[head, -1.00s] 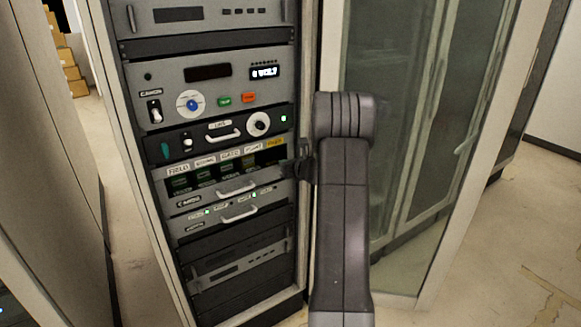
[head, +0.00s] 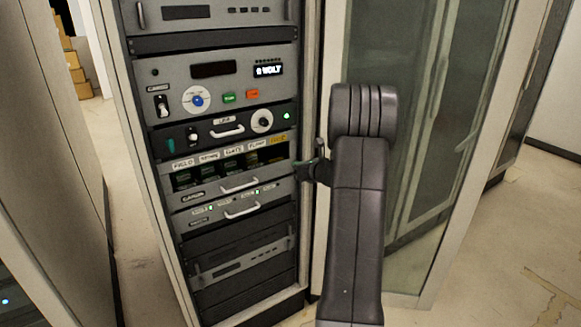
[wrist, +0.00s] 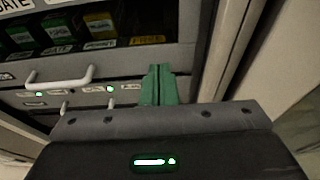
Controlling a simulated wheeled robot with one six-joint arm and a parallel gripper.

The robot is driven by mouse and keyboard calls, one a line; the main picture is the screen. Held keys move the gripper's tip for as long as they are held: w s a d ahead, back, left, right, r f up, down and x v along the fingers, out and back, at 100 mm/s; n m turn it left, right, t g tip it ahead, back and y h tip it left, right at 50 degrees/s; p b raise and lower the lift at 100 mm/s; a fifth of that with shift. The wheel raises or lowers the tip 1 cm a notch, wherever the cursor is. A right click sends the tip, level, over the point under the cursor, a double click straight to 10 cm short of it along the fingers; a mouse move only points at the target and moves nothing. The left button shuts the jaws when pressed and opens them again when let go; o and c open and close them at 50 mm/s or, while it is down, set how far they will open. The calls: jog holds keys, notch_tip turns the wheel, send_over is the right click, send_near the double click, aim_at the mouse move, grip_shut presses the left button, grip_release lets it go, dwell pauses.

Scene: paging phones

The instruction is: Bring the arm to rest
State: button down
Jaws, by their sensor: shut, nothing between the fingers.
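My arm (head: 358,220) rises in front of the glass cabinet door in the head view. My gripper (head: 300,164) shows beside the arm's upper end, at the right edge of the equipment rack. In the wrist view, the two green fingers of my gripper (wrist: 158,84) are together and empty. They point toward the rack front, to the right of a white drawer handle (wrist: 60,78). The fingers look apart from the handle. Their exact distance from the rack face cannot be told.
The rack (head: 240,260) holds several units with knobs, switches and a lit display (head: 268,70). White handles (head: 240,184) stick out near my gripper. A glass-door cabinet (head: 430,150) stands right behind my arm. Open floor (head: 490,260) lies at the right.

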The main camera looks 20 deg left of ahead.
jog(key=v, duration=0.6)
jog(key=shift+s+d+b, duration=0.15)
jog(key=shift+d+b, duration=0.25)
jog(key=shift+d, duration=0.05)
jog(key=shift+a+f, duration=0.1)
jog(key=p, duration=0.3)
send_near(284, 159)
jog(key=x, duration=0.5)
jog(key=shift+a+f, duration=0.15)
jog(key=shift+f, duration=0.05)
jog(key=shift+w+a, duration=0.3)
jog(key=shift+d, duration=0.1)
